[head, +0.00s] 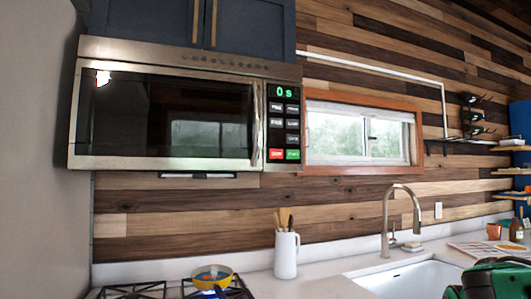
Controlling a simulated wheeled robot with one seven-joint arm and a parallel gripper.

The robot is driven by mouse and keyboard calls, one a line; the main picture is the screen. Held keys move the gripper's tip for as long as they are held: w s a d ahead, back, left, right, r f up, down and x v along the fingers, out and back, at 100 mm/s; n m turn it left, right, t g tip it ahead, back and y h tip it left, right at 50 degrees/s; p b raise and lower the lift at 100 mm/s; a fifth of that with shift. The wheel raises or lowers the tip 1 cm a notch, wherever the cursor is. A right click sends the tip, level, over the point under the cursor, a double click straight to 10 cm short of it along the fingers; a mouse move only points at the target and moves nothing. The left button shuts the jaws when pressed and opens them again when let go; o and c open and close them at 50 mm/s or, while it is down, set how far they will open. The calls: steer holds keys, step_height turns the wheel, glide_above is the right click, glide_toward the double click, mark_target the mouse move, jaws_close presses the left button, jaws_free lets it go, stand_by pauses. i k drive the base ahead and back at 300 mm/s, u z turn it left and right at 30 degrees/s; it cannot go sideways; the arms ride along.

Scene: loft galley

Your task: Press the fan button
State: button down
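The microwave (170,118) hangs under dark cabinets at the upper left in the head view. Its door is closed. Its control panel (283,123) is a black strip on the right side, with a green display (284,91) reading "0 s". Below the display are several small dark buttons in two columns, with a red button (276,154) and a green button (292,154) at the bottom. The labels on the dark buttons are too small to read, so I cannot tell which one is the fan button.
Below are a stove with a yellow bowl (211,276), a white utensil jug (286,255), a sink (410,280) and a tall faucet (388,220). The space before the panel looks clear.

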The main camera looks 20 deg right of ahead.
mark_target(274, 122)
steer(key=z, duration=2.15)
steer(key=i, duration=0.55)
steer(key=u, duration=2.3)
